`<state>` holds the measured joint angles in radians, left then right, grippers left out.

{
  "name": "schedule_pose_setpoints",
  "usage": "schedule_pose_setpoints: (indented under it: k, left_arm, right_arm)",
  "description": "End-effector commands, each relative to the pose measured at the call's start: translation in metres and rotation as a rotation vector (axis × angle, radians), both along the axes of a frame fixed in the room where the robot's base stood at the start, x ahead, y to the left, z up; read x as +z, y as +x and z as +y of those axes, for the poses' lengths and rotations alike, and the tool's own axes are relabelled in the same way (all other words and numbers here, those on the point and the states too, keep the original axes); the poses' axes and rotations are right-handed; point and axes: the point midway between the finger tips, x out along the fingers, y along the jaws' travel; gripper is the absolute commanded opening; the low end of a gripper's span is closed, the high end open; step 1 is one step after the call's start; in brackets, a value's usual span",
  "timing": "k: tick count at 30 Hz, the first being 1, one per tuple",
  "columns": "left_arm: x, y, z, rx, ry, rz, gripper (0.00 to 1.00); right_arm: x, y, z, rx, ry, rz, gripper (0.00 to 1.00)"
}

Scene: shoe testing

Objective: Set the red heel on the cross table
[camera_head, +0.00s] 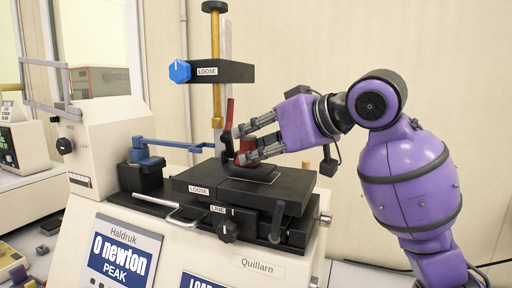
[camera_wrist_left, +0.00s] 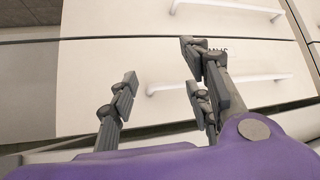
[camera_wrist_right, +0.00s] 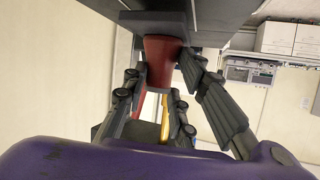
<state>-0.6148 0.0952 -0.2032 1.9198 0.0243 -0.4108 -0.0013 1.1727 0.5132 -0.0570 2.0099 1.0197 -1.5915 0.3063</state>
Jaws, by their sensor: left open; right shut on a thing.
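The red heel (camera_head: 247,158) is at the dark cross table (camera_head: 262,190) of the testing machine. My right gripper (camera_head: 241,144) is shut on the heel from the right side. In the right wrist view the red heel (camera_wrist_right: 160,50) shows between the fingers, its wide end close to or touching a dark flat surface (camera_wrist_right: 153,22); I cannot tell if it bears on it. My left gripper (camera_wrist_left: 160,100) is open and empty in the left wrist view, in front of pale drawers; it does not show in the head view.
A blue arm (camera_head: 170,145) reaches in from the left of the cross table. A black block with a blue knob (camera_head: 180,71) stands above on a brass post. A knob and a lever (camera_head: 277,222) are at the table's front. Free room lies to the right.

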Motion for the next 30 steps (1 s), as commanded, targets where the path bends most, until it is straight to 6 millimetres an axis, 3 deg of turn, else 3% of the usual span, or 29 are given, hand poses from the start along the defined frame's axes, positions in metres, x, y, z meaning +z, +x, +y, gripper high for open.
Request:
schedule_pose_setpoints:
  k: [14, 15, 18, 30]
  left_arm:
    - [0.0008, -0.0005, -0.0007, 0.0, -0.001, 0.0, 0.45]
    - [0.0008, -0.0007, -0.0007, 0.0, -0.001, 0.0, 0.45]
    - [0.0006, -0.0008, -0.0008, 0.0, -0.001, 0.0, 0.45]
    - [0.0001, -0.0014, -0.0006, 0.0, -0.001, 0.002, 0.45]
  right_arm:
    - [-0.0113, -0.0003, -0.0007, -0.002, 0.001, -0.002, 0.0]
    - [-0.0111, -0.0003, -0.0006, -0.002, 0.0, -0.003, 0.3]
    - [-0.011, -0.0003, -0.0006, -0.002, 0.001, -0.002, 0.43]
    - [-0.0069, -0.0011, -0.0018, -0.002, 0.001, -0.003, 0.45]
